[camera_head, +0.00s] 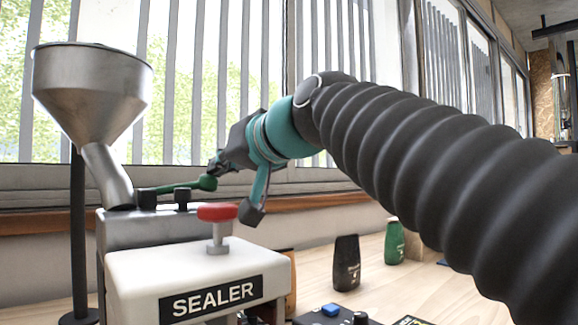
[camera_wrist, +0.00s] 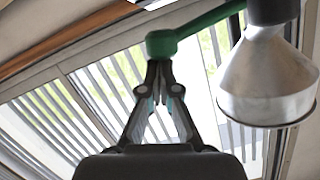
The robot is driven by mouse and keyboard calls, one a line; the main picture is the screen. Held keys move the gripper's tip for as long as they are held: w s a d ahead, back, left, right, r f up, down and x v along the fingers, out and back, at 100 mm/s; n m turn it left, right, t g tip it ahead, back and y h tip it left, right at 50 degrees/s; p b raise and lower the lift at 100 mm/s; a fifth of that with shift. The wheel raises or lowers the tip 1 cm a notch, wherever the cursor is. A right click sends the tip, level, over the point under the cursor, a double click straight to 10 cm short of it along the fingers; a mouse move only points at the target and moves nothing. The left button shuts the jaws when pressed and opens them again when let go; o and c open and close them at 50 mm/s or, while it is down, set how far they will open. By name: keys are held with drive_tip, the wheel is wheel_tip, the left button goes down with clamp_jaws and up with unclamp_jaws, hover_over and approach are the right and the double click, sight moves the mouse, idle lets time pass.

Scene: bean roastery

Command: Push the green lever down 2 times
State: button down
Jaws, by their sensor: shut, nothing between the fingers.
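The green lever (camera_head: 180,187) sticks out to the right from the top of the machine marked SEALER, and it looks close to level. Its rounded green knob (camera_head: 207,183) is at the right end. My gripper (camera_head: 215,168) is shut and empty, with its fingertips by the knob, seemingly just above or behind it. In the wrist view my gripper (camera_wrist: 158,68) points at the lever's knob end (camera_wrist: 161,43), and the lever (camera_wrist: 205,22) runs off to the upper right. I cannot tell whether the fingertips touch the knob.
The white sealer (camera_head: 190,270) has a red knob (camera_head: 217,212) on top. A metal funnel (camera_head: 90,90) rises at its left and also shows in the wrist view (camera_wrist: 265,80).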

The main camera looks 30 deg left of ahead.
drive_tip(key=s+d+r, duration=0.2)
drive_tip(key=d+r, duration=0.3)
drive_tip(key=d, duration=0.4)
drive_tip(key=shift+s+d+r, duration=0.25)
drive_tip(key=shift+r, duration=0.1)
idle(0.6)
